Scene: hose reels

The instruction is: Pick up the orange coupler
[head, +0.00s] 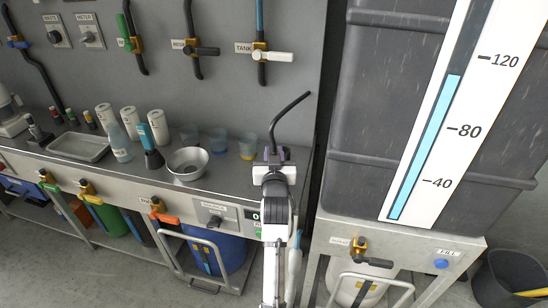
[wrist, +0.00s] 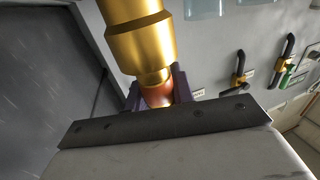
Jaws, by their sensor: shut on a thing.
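My gripper (head: 273,155) is raised in front of the bench's right end, near the grey wall panel. Its purple fingers also show in the wrist view (wrist: 156,97), shut around the orange coupler (wrist: 158,96). The orange band lies between the fingers, and a wide brass-coloured body (wrist: 139,38) extends from it beyond the top of the wrist view. In the head view a bent black hose (head: 287,112) rises from the gripper; the coupler itself is mostly hidden there by the fingers.
A steel bowl (head: 188,163), clear cups (head: 218,140), paper rolls (head: 129,119) and a tray (head: 78,146) stand on the bench left of my gripper. Hoses with valves hang on the wall panel. A large grey tank (head: 400,100) with a level gauge (head: 425,130) stands close on the right.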

